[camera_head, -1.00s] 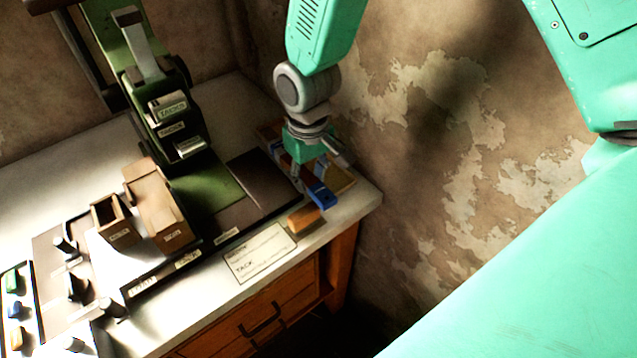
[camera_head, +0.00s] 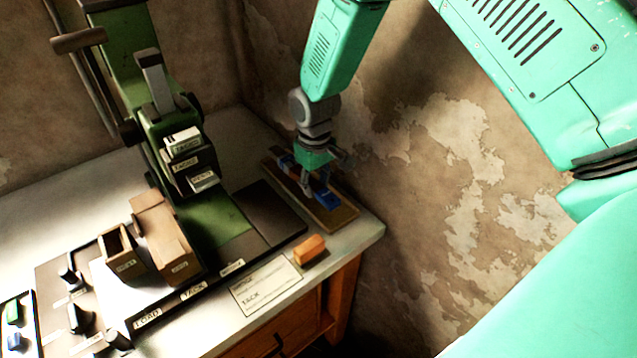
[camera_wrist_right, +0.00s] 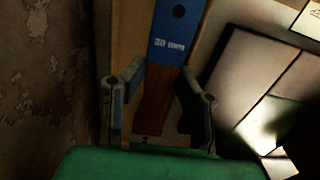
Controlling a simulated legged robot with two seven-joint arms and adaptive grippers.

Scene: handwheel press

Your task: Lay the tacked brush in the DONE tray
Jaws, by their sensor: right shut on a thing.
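The DONE tray appears to be the long tan tray (camera_head: 338,217) at the back right of the bench, by the wall; I cannot read a label on it. My right gripper (camera_head: 317,187) is over this tray, pointing down, shut on the brush. The brush (camera_head: 327,200) shows blue in the head view, low at the tray. In the right wrist view the brush (camera_wrist_right: 178,35) has a blue part marked 30 mm and a brown part between the fingers (camera_wrist_right: 160,100). Whether it touches the tray floor is unclear. My left gripper is not in view.
An orange block (camera_head: 309,249) lies in front of the tray beside a card (camera_head: 267,285) reading TACK. The peeling wall is close behind the tray.

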